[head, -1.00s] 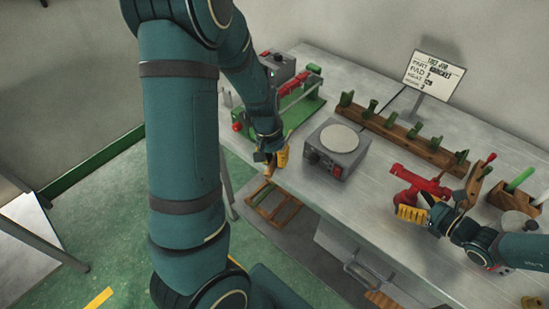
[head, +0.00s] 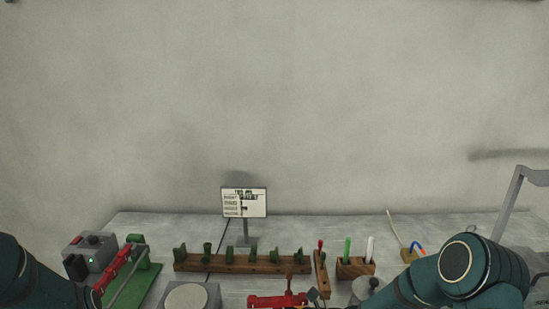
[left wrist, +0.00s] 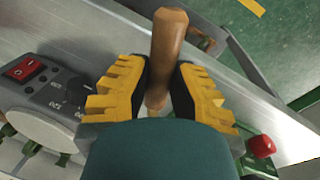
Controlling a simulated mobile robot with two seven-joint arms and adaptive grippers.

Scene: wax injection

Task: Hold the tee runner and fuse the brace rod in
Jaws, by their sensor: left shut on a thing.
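In the left wrist view my left gripper (left wrist: 160,95) has its yellow ridged fingers on both sides of a brown wooden handle (left wrist: 168,45) and is shut on it. Whatever the handle belongs to is hidden. In the head view a red piece (head: 278,301), which looks like the tee runner, shows at the bottom edge, mostly cut off. My right arm comes in from the right beside it, but its gripper fingers are out of frame. A green rod (head: 347,249) and a white rod (head: 369,248) stand in a wooden block; I cannot tell which thing is the brace rod.
A wooden rack (head: 220,265) with several green pieces crosses the bench. A green fixture with a red bar (head: 118,272) and a grey box (head: 92,252) stand left. A round-topped hot plate (head: 187,297) is at front. A sign (head: 244,203) stands at the back.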

